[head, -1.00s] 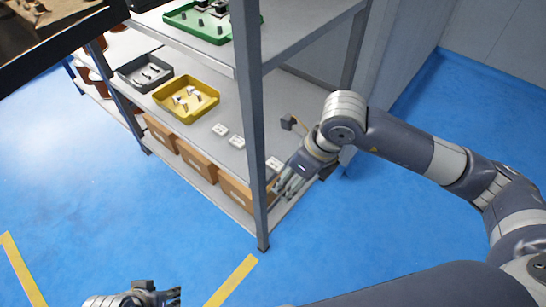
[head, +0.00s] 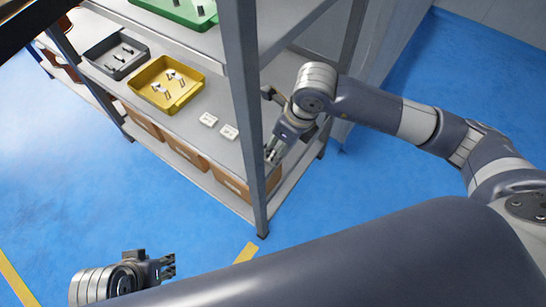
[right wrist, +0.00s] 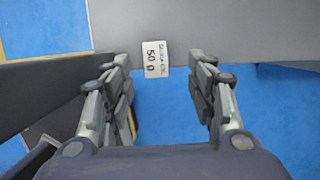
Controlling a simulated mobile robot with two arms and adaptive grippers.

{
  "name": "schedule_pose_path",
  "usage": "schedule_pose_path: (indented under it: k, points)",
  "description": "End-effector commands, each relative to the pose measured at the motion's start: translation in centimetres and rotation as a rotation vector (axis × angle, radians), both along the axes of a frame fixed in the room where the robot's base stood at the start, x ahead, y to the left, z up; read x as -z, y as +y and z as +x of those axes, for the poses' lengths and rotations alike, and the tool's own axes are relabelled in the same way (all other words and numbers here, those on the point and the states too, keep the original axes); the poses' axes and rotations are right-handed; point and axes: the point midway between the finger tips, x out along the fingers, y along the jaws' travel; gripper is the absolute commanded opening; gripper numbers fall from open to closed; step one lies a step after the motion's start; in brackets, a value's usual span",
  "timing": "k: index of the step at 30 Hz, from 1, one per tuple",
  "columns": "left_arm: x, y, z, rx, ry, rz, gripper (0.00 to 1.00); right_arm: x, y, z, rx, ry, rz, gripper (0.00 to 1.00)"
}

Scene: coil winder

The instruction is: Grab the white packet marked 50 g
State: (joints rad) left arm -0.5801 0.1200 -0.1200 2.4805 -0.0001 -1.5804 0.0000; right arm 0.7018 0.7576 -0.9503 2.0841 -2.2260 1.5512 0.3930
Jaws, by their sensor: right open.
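In the right wrist view the white packet marked 50 g (right wrist: 156,59) lies at the edge of the grey shelf (right wrist: 225,35). My right gripper (right wrist: 160,62) is open, and the packet shows between its two fingertips with a gap on each side. I cannot tell how far beyond the tips it is. In the head view my right gripper (head: 272,153) is at the middle shelf, just right of the front post, and I cannot make out the 50 g packet there. My left gripper (head: 168,265) is low at the left, away from the shelves; its finger opening is unclear.
Two other white packets (head: 208,119) (head: 229,131) lie on the middle shelf left of the post (head: 246,110). A yellow tray (head: 187,97) and a dark grey tray (head: 104,65) hold small parts. Cardboard boxes (head: 186,151) stand below. A green tray (head: 192,18) is above.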

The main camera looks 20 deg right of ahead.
Motion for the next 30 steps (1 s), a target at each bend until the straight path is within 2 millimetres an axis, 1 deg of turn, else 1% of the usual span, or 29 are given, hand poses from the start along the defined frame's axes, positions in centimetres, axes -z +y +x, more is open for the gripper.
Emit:
schedule_pose_path:
  k: [4, 8, 12, 19, 21, 25, 30]
  points:
    - [0.4, 0.0, 0.0, 0.000, 0.000, 0.000, 0.40, 1.4, 0.4, 0.0, -0.001, 0.003, 0.002, 0.52]
    - [0.9, 0.0, 0.0, 0.000, 0.000, 0.000, 0.40, 3.4, 0.9, 0.0, -0.001, 0.003, 0.001, 0.52]
    - [1.2, 0.0, 0.0, 0.000, 0.000, 0.000, 0.40, 4.9, 1.1, 0.4, 0.000, 0.001, 0.000, 0.52]
    - [1.2, 0.0, 0.0, 0.000, 0.000, 0.000, 0.40, 5.0, 1.2, 0.5, -0.001, 0.000, 0.001, 0.52]
    - [1.2, 0.0, 0.0, 0.000, 0.000, 0.000, 0.40, 5.0, 1.2, 0.5, -0.001, 0.000, 0.001, 0.38]
    - [1.2, 0.0, 0.0, 0.000, 0.000, 0.000, 0.40, 5.0, 1.2, 0.5, -0.001, 0.000, 0.001, 0.19]
    - [1.2, 0.0, 0.0, 0.000, 0.000, 0.000, 0.40, 5.0, 1.2, 0.5, -0.001, 0.000, 0.001, 0.18]
